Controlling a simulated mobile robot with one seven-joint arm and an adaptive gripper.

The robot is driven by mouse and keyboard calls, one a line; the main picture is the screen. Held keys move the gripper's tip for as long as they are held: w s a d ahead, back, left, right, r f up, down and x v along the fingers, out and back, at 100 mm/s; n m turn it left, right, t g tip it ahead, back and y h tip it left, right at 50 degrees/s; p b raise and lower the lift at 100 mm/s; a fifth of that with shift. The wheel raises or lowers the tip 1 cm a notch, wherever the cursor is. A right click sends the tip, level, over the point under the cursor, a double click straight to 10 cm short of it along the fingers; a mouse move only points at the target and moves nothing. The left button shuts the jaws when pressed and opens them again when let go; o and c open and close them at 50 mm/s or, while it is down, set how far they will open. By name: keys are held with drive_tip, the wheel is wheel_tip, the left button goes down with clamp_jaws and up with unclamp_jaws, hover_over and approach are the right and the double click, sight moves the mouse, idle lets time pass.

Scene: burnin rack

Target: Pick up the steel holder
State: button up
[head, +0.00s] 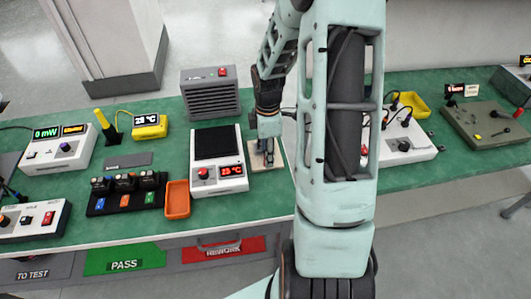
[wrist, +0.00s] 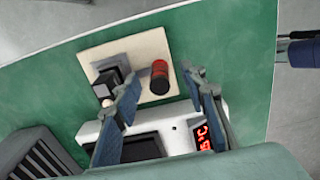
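A cream board (wrist: 138,48) lies on the green bench, and its edge also shows in the head view (head: 277,160). On it are a grey plate with a black block (wrist: 110,82), a pale knob at the block's end, and a red cylinder with dark ends (wrist: 160,78). A short grey piece runs between block and cylinder. I cannot tell for sure which part is the steel holder. My gripper (wrist: 160,74) is open, pointing down over the board, with the cylinder between its fingertips in the wrist view. Contact cannot be told. In the head view my gripper (head: 264,152) hides most of the board.
A white hot-plate unit (head: 219,160) with a red display stands close left of the board. A grey vented box (head: 210,92) is behind it. An orange tray (head: 177,200) and a black rack with several modules (head: 126,194) lie further left. My arm hides bench to the right.

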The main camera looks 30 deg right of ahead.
wheel_tip(320, 180, down, 2)
drive_tip(key=shift+f, duration=0.1)
clamp_jaws()
idle(0.5)
drive_tip(key=shift+w+r, duration=0.1)
drive_tip(key=shift+r, duration=0.6)
drive_tip(key=s+a+r, duration=0.6)
drive_tip(key=s+r, duration=0.5)
drive_tip(key=s, duration=0.1)
drive_tip(key=shift+a+r, duration=0.4)
